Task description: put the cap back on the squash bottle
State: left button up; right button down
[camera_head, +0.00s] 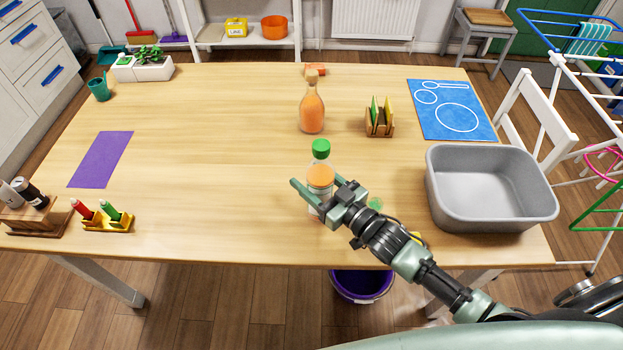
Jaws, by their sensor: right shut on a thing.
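A clear bottle with an orange round patch (320,176) stands near the table's front middle. A green cap (320,147) shows at its top; I cannot tell whether it is fully seated. My right gripper (318,190) is shut around the bottle's body, with one finger crossing its front. The gripper hides part of the lower bottle. Behind it stands an orange-filled bottle (312,113) with a tan top, apart from the gripper. My left gripper is not in view.
A grey basin (488,222) stands right of my arm, and a small pale green item (376,204) lies close beside the arm. A wooden rack (380,128) and blue mat (452,110) are farther back.

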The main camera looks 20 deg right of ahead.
jog(key=shift+f, duration=0.2)
jog(key=shift+f, duration=0.1)
jog(key=shift+c, duration=2.2)
grip_release()
jog(key=shift+f, duration=0.1)
jog(key=b, duration=0.1)
send_near(330, 196)
jog(key=x, duration=0.5)
jog(key=shift+w+a, duration=0.1)
jog(key=shift+w, duration=0.05)
jog(key=shift+s+d, duration=0.35)
jog(key=shift+s, duration=0.3)
